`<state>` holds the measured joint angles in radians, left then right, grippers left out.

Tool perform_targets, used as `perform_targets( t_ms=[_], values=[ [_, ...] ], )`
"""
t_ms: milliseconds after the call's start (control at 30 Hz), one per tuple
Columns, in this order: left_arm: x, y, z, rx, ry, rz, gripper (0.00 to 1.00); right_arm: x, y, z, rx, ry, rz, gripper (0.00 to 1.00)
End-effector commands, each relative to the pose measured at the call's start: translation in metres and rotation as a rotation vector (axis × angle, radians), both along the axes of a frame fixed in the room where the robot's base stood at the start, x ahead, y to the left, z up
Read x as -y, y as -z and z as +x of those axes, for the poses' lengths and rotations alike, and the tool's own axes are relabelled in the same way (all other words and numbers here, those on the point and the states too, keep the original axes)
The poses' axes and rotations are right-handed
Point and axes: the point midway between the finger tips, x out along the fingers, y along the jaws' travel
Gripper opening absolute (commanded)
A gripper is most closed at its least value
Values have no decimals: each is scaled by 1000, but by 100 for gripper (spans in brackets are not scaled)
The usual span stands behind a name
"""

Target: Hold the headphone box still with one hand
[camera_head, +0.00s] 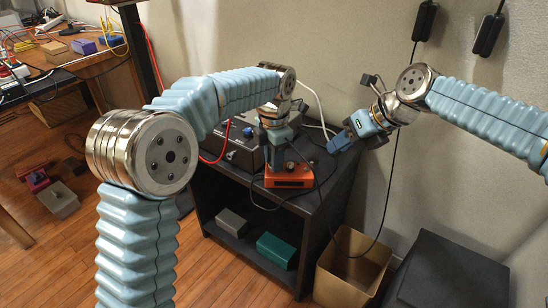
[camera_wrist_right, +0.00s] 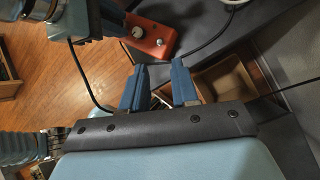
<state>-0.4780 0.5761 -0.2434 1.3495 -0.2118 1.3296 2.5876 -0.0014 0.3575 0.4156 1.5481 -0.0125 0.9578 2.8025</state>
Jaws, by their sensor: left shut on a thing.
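The headphone box is a small orange box (camera_head: 290,181) with knobs on the top of the black cabinet, near its front edge. It also shows in the right wrist view (camera_wrist_right: 153,38), with a dark knob and a light knob on it. My left gripper (camera_head: 281,160) comes down on the box from above and is shut on it; its fingertips are partly hidden. In the right wrist view, my left gripper stands at the upper left. My right gripper (camera_head: 350,137) is to the right of the box, over the cabinet's right side. Its two blue fingers (camera_wrist_right: 157,88) are apart, with no held object clear between them.
Thin cables run around the box. Grey (camera_head: 232,222) and green (camera_head: 277,250) boxes lie on the lower shelf. An open cardboard bin (camera_head: 350,265) stands at the right.

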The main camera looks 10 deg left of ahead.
Motion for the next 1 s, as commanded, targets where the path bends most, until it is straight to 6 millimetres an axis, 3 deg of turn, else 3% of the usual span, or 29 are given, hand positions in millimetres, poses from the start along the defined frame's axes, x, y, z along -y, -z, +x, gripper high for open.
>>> perform_targets(
  t_ms=[33,167,200,433,600,700,867,1000],
  values=[
    [0,0,0,0,0,0,0,-2,0,0,15,-27,-15,21],
    [0,0,0,0,0,0,0,-8,5,3,117,-222,-133,1],
    [0,0,0,0,0,0,0,-10,7,4,163,-321,-192,0],
    [0,0,0,1,0,-1,0,-24,12,16,431,-1048,-624,0],
    [0,0,0,1,0,-1,0,-32,3,24,506,-1527,-892,0],
    [0,0,0,1,0,-1,0,-35,-4,27,509,-1724,-996,0],
    [0,0,0,1,0,-1,0,-37,-9,28,496,-1883,-1075,0],
    [0,0,0,1,0,-1,0,-36,0,29,491,-1909,-1086,0]
  ],
)
